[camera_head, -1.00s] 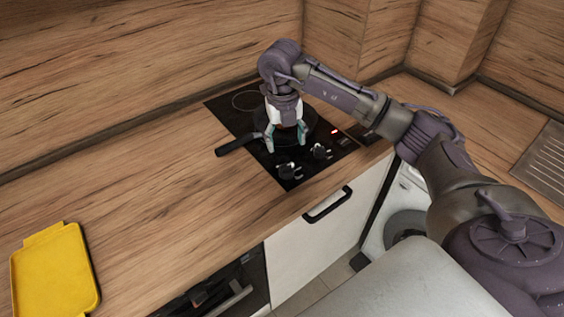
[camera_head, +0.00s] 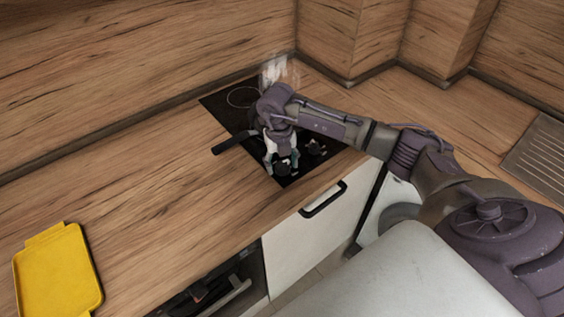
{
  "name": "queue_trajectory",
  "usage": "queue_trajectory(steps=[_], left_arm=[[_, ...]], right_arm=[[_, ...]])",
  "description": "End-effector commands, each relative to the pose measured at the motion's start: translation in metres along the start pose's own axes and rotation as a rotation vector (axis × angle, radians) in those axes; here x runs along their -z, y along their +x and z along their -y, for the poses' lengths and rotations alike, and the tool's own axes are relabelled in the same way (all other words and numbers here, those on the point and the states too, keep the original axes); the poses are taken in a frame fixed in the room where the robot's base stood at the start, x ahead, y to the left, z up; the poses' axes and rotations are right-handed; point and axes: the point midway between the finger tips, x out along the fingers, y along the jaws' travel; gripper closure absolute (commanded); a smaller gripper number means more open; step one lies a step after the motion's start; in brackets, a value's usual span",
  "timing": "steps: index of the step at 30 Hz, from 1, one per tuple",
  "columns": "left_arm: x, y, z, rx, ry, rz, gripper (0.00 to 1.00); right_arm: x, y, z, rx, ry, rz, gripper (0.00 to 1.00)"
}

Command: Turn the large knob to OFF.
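The black hob (camera_head: 214,104) is set in the wooden counter, with two dark knobs at its front edge. One knob (camera_head: 283,168) is at the front left, partly covered by my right gripper (camera_head: 283,163). The other knob (camera_head: 314,148) is to its right and clear of the fingers. I cannot tell which knob is larger, nor read their marks. My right gripper points down, with its fingers apart on either side of the front-left knob. Whether they touch it is not clear. My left gripper is not in view.
A black pan handle (camera_head: 234,142) sticks out left over the counter; my arm hides most of the pan. Pale smoke or steam (camera_head: 274,72) shows behind the hob. A yellow board (camera_head: 57,275) lies on the counter at the far left. A cabinet handle (camera_head: 323,200) is below.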

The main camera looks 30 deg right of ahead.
Motion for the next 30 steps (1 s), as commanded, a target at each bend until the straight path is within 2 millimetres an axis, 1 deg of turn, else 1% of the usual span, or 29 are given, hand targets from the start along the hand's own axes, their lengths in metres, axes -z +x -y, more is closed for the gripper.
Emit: queue_trajectory(steps=[1,6,8,14,20,26,30], left_arm=[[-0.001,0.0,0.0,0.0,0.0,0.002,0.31],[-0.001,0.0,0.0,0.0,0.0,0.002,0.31],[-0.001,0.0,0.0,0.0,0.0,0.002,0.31],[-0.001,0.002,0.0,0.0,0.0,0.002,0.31],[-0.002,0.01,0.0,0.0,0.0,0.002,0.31],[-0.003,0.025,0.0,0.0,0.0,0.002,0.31],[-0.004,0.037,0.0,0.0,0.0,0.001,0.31]], right_arm=[[0.0,0.0,0.0,0.0,0.0,0.0,0.53],[0.0,-0.001,0.0,0.0,0.0,0.001,0.81],[0.0,-0.001,0.0,0.0,0.0,0.001,0.9],[0.0,0.0,0.0,0.0,-0.014,0.002,0.9],[-0.001,0.001,0.0,0.0,-0.083,0.008,0.9],[-0.001,0.003,0.0,0.001,-0.226,0.017,0.9],[-0.001,0.003,0.0,0.001,-0.355,0.025,0.9]])
